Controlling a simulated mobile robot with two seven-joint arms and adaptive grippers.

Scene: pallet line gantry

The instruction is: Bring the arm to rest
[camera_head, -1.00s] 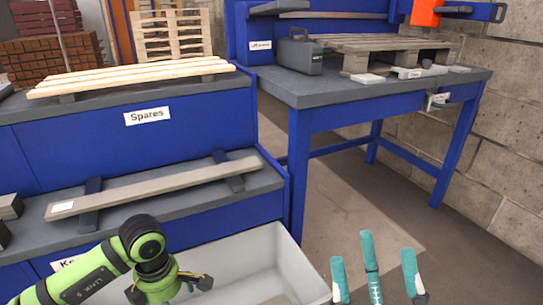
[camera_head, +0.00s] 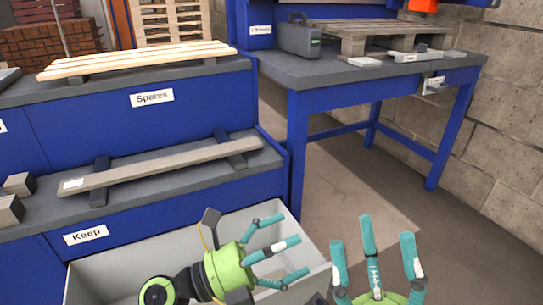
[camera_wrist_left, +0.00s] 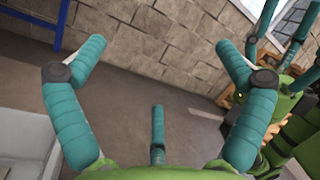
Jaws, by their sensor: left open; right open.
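My left gripper (camera_head: 280,250) is at the bottom middle of the head view, over the grey bin, with its teal fingers spread and pointing right. It is open and empty. In the left wrist view its fingers (camera_wrist_left: 150,90) are spread wide with only floor and wall beyond them. My right gripper (camera_head: 378,250) is at the bottom right of the head view, fingers up, open and empty. Part of it also shows at the right edge of the left wrist view (camera_wrist_left: 283,45). The two grippers are apart.
The grey bin (camera_head: 92,280) stands below the blue shelf labelled Keep (camera_head: 86,235). A grey plank (camera_head: 160,166) lies on that shelf, pale boards (camera_head: 135,60) on the Spares shelf. A blue workbench (camera_head: 385,88) holds a dark case (camera_head: 298,38) and a pallet (camera_head: 385,30). Floor beneath it is clear.

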